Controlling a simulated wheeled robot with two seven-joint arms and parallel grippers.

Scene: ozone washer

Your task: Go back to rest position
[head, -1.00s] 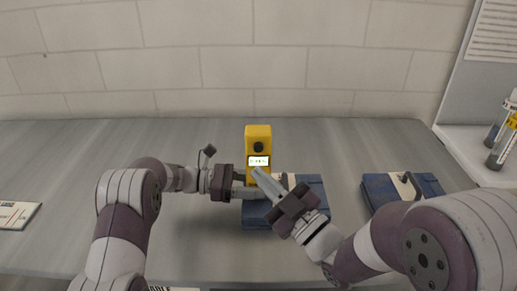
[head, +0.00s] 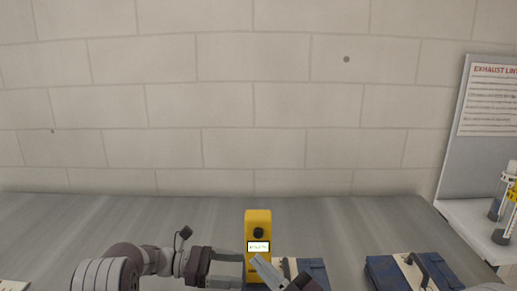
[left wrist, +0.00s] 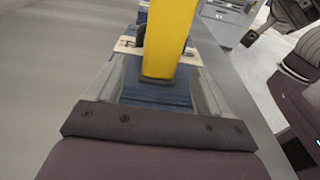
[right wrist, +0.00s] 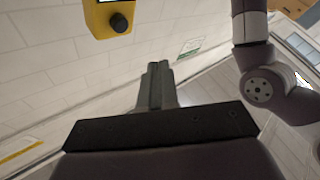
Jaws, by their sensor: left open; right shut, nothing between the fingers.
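A yellow handheld device (head: 258,222) with a dark knob and a lit display stands upright at the bottom middle of the head view. My left gripper (head: 238,268) is open beside it. In the left wrist view, the yellow device (left wrist: 168,35) shows between and beyond the spread fingers of the left gripper (left wrist: 155,90); I cannot tell whether they touch it. My right gripper (head: 262,266) is shut and empty, just in front of the device. In the right wrist view its fingers (right wrist: 157,82) are together, with the yellow device (right wrist: 108,18) apart, upper left.
A blue case (head: 314,270) lies by the device, and a second blue case (head: 385,268) is to the right. The grey table (head: 110,215) is clear toward the wall. A panel with a notice (head: 490,100) and tubes (head: 503,212) stands at the right.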

